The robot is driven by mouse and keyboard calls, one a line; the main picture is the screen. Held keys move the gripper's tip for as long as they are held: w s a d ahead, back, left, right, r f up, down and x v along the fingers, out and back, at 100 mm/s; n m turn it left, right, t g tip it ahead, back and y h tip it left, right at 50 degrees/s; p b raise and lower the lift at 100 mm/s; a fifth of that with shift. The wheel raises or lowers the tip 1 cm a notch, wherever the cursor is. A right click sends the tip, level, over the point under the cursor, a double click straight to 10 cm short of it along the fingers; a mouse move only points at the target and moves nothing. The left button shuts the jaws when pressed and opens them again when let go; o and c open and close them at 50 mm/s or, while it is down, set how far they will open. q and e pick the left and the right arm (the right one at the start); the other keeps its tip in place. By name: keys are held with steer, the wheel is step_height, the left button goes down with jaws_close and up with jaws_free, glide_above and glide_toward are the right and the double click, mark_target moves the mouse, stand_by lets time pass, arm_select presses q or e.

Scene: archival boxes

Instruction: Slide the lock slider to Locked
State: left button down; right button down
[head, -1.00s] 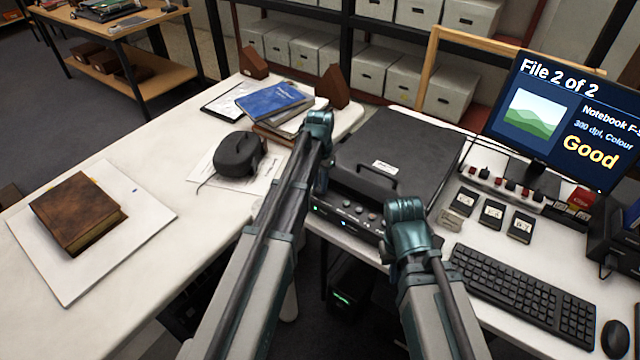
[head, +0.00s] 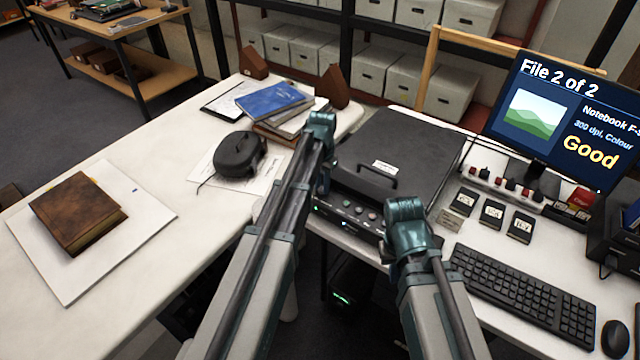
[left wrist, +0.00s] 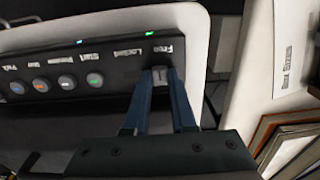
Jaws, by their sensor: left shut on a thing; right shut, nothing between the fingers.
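The lock slider (left wrist: 161,76) is a small grey tab on the scanner's dark front panel (left wrist: 110,63). In the left wrist view it sits beside the word Free, with the word Locked further left. My left gripper (left wrist: 160,88) is shut on the slider, one finger on each side. In the head view my left arm hides the slider and the left fingers. The scanner (head: 400,145) is a dark flat box with a handle. My right gripper (head: 394,262) hangs in front of the desk, shut and empty, its fingers mostly hidden by its wrist.
Several round buttons (left wrist: 67,82) line the panel beside the slider. A keyboard (head: 525,295), small labelled blocks (head: 491,212) and a monitor (head: 555,120) stand on the right. A brown book (head: 78,212) lies on a white board at the left.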

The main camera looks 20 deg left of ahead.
mark_target(333, 198)
arm_select(q)
steer(key=d, duration=0.1)
steer(key=s+d, duration=0.1)
steer(key=d, duration=0.2)
steer(key=shift+s, duration=0.25)
steer(key=c, duration=0.7)
jaws_free()
steer(key=shift+r, duration=0.1)
step_height(333, 198, up, 14)
steer(key=p, duration=1.3)
steer(key=shift+p, duration=0.4)
steer(key=shift+f, duration=0.2)
